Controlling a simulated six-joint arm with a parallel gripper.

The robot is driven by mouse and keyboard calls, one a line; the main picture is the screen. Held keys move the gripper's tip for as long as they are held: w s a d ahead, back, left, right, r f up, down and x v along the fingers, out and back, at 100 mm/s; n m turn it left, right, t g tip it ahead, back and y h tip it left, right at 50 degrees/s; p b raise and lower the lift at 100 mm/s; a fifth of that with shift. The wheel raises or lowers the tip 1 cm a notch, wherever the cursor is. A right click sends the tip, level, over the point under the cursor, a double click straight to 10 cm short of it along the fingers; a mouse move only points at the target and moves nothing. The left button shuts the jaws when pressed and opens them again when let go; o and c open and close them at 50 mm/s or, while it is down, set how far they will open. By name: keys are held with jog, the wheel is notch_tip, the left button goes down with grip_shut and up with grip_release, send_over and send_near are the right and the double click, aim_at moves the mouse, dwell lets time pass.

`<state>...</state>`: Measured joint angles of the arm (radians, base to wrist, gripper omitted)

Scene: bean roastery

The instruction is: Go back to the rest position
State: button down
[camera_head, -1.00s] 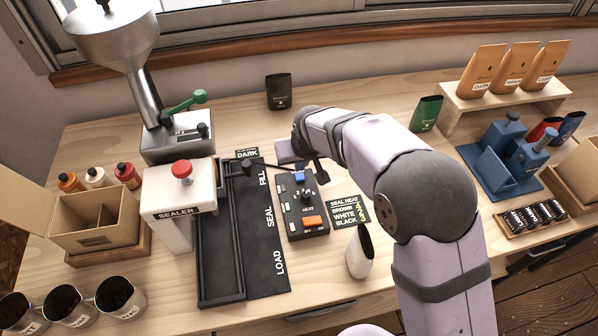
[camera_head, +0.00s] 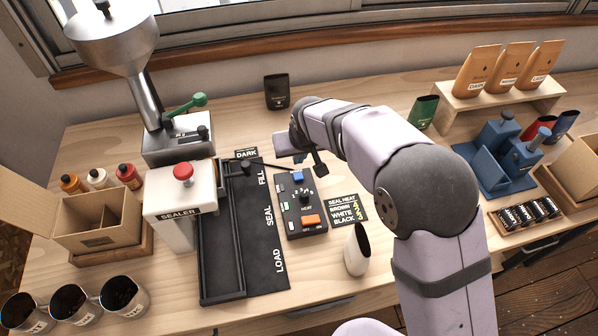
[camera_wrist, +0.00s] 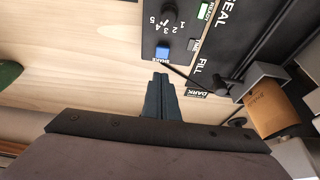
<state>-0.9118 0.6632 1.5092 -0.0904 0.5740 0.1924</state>
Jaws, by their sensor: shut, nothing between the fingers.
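My gripper (camera_wrist: 160,88) is shut and empty in the wrist view, with its dark fingers together. It hangs above the table near the blue button (camera_wrist: 163,48) of the black control box. In the head view my arm reaches in from the lower right and bends left, with its wrist behind the control box (camera_head: 292,211).
The white sealer (camera_head: 181,196) and black track (camera_head: 214,262) stand left of the control box. A white open pouch (camera_head: 355,254) stands in front of my arm. A black pouch (camera_head: 277,92) stands behind it. A blue press fixture (camera_head: 489,170) is at right.

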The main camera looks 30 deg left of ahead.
jog(key=w+d+r+m+g+h, duration=0.15)
jog(key=d+m, duration=0.25)
jog(key=d, duration=2.3)
jog(key=s+d+f+m+g+h, duration=0.1)
jog(key=s+d+m, duration=0.4)
jog(key=s+d, duration=1.1)
jog(key=shift+d+g+h, duration=0.35)
jog(key=shift+d, duration=0.65)
jog(key=shift+w+f, duration=0.1)
jog(key=shift+f, duration=0.1)
notch_tip(320, 180, down, 52)
jog(key=b, duration=5.2)
jog(key=shift+f+b, duration=0.25)
jog(key=shift+b, duration=0.15)
